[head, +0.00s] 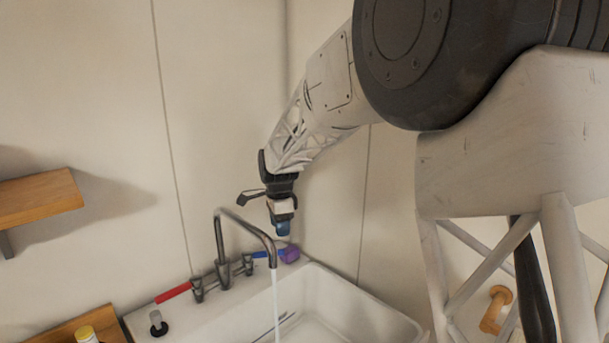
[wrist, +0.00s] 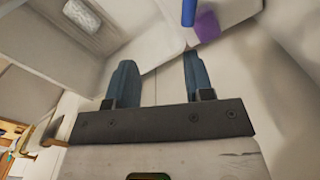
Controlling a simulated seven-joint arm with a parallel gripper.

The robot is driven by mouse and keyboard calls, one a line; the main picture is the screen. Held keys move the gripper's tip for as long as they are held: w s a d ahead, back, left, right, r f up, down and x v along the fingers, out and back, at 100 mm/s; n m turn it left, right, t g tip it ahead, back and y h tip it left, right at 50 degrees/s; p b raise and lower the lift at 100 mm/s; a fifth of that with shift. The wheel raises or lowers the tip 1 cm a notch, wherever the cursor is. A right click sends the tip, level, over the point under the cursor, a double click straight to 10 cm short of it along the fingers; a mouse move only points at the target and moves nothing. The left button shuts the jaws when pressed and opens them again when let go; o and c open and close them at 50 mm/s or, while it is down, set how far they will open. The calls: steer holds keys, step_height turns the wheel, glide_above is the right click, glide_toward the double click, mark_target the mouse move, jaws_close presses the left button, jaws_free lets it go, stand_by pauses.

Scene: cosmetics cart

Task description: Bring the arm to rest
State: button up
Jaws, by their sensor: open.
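My gripper (head: 283,228) hangs at the end of my arm in the head view, above the back right part of the sink and beside the faucet. In the wrist view my gripper (wrist: 158,82) shows two blue fingers spread apart with nothing between them. The faucet (head: 222,250) has a red handle (head: 174,293) on the left and a blue handle (head: 268,254) on the right. Water runs from its spout into the sink (head: 350,291). A purple object (head: 290,254) sits at the end of the blue handle; it also shows in the wrist view (wrist: 207,26), beyond the fingers.
A wooden shelf (head: 40,198) is on the left wall. A bottle with a yellow cap (head: 85,333) stands on a wooden surface at the bottom left. A dark stopper-like item (head: 158,325) is on the sink's left rim. The wall is close behind the faucet.

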steer(key=s+d+r+n+t, duration=0.1)
steer(key=s+d+r+n, duration=0.25)
steer(key=s+d, duration=0.65)
steer(key=s+d+r+n, duration=0.3)
steer(key=s+d+r, duration=0.2)
steer(key=s+d, duration=0.5)
steer(key=s+d+f+n, duration=0.1)
steer(key=s+d+n, duration=0.1)
steer(key=s, duration=0.6)
steer(key=s+d+f+n+t, duration=0.1)
steer(key=s+d+n, duration=0.1)
steer(key=s, duration=0.6)
steer(key=s+d+f+n, duration=0.2)
steer(key=s+n, duration=0.1)
steer(key=s, duration=0.6)
steer(key=shift+d, duration=0.1)
steer(key=o, duration=0.9)
